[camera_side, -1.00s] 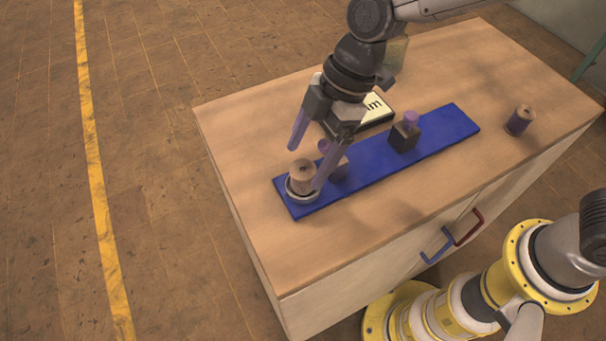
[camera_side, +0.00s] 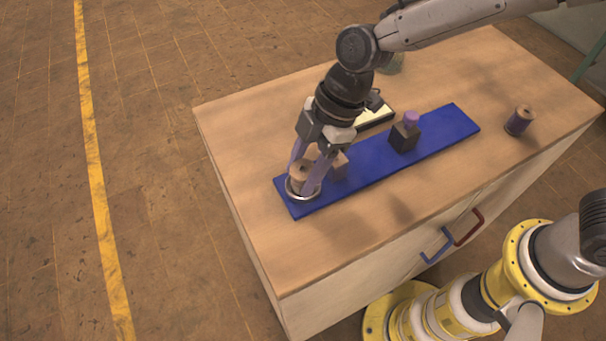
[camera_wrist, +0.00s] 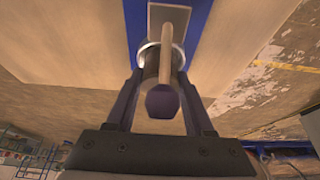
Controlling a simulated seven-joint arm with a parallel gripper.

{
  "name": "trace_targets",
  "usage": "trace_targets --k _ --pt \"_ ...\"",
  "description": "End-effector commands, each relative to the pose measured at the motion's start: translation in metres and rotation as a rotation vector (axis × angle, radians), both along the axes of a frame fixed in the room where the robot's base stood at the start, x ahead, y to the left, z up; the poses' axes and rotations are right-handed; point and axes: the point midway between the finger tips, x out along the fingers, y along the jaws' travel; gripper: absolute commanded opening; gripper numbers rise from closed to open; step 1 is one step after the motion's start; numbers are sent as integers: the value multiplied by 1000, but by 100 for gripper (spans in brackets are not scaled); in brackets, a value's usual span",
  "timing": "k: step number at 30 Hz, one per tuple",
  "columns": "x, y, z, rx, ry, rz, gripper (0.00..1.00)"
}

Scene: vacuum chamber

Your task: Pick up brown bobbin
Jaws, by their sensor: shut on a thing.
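The brown bobbin (camera_side: 299,181) stands upright at the left end of the blue board (camera_side: 370,165), inside a metal ring (camera_side: 291,193). My gripper (camera_side: 303,178) points down with its purple fingers on either side of the bobbin, shut on it. The fingers partly cover the bobbin in the side view. In the wrist view the two fingers (camera_wrist: 160,108) flank a dark purple rounded end with a tan rod, in front of the metal ring (camera_wrist: 148,50). I cannot tell how these parts join.
Close beside the ring, a brownish block (camera_side: 340,166) stands on the board. A dark block with a purple top (camera_side: 405,132) stands further right on it. Another bobbin with purple winding (camera_side: 519,120) stands on the wooden cabinet top (camera_side: 250,120) at right. A dark-framed sign lies behind the board.

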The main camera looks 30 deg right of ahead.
Motion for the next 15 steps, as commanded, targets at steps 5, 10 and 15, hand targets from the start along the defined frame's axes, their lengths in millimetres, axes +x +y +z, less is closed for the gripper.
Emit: trace_targets --k 5,10,15 --pt "0 0 0 1 -1 0 0" --pt "0 0 2 1 -1 0 0" --pt "1 1 12 3 -3 1 0"
